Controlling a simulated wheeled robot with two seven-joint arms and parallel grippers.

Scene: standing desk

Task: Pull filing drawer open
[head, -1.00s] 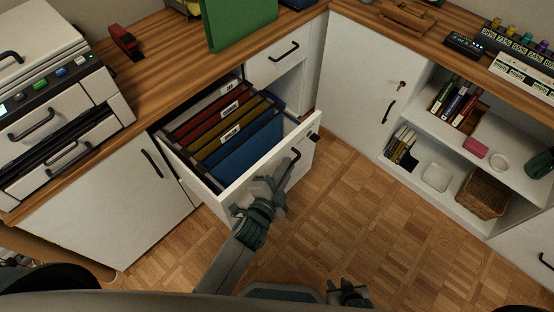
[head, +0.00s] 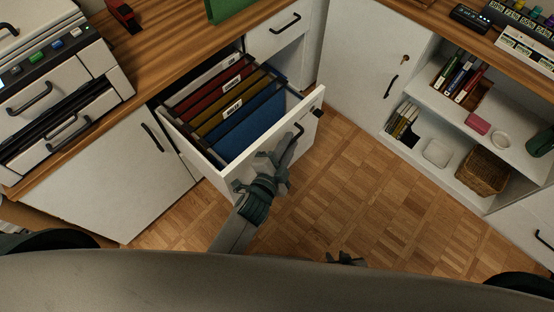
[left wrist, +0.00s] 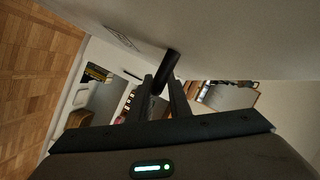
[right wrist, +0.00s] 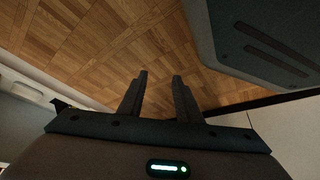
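The white filing drawer (head: 243,170) stands pulled well out from under the wooden desktop in the head view. Hanging folders in red, yellow and blue (head: 252,126) with white labels show inside it. Its dark handle (head: 299,129) is on the front face, and also shows in the left wrist view (left wrist: 168,68). My left gripper (head: 287,146) is at this handle, with its fingers (left wrist: 161,84) closed on either side of it. My right gripper (right wrist: 160,75) is open and empty above the wood floor. Only its tip shows at the bottom of the head view.
A printer (head: 55,90) and a red stapler (head: 122,15) are on the left desktop. A closed cabinet door (head: 365,60) and open shelves with a wicker basket (head: 482,170) stand at the right. The parquet floor (head: 370,200) before the drawer is clear.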

